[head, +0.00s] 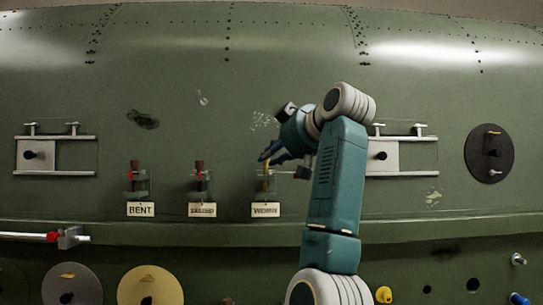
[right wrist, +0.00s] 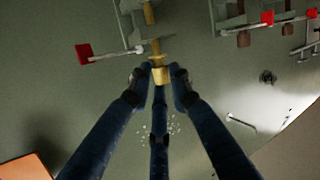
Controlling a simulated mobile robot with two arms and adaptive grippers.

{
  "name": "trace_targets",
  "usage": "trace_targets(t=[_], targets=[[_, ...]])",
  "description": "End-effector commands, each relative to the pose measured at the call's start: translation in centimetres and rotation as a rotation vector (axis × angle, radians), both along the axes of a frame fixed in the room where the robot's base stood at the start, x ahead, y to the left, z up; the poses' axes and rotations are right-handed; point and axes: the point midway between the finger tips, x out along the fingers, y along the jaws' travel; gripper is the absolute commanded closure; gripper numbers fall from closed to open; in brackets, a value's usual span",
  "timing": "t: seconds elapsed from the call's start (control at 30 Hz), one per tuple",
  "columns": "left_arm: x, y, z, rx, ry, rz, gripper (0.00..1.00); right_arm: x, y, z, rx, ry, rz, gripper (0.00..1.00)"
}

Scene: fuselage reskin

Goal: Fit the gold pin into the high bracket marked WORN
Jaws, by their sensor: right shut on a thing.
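The gold pin (right wrist: 158,66) is between the fingertips of my right gripper (right wrist: 158,82) in the right wrist view, with its collar at the fingers and its narrower part pointing up the picture toward a bracket (right wrist: 128,22). More gold shows at that bracket. In the head view my right gripper (head: 270,156) is shut at the top of the bracket above the label that seems to read WORN (head: 265,209), with the gold pin (head: 265,169) upright there. How deep the pin sits in the bracket cannot be told. My left gripper is not in view.
Brackets with dark red-brown pins stand to the left above the labels BENT (head: 141,209) and one seemingly SEIZED (head: 202,210). A red-ended lever (right wrist: 84,52) is close to the bracket. A ledge (head: 190,233) runs below. Railed plates (head: 37,155) flank the row.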

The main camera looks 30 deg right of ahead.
Motion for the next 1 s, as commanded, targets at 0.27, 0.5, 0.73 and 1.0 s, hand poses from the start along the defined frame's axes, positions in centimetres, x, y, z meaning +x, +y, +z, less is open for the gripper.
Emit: trace_targets(t=[0.27,0.5,0.73,1.0], targets=[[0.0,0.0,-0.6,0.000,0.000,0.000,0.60,0.0,0.0,-0.7,0.000,0.000,0.000,1.00],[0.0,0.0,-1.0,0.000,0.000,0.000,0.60,0.0,0.0,-1.1,0.000,0.000,0.000,1.00],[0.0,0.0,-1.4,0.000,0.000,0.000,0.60,0.0,0.0,-1.6,0.000,0.000,0.000,1.00],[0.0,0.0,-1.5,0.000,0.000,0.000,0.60,0.0,0.0,-1.7,0.000,0.000,-0.001,0.59]])
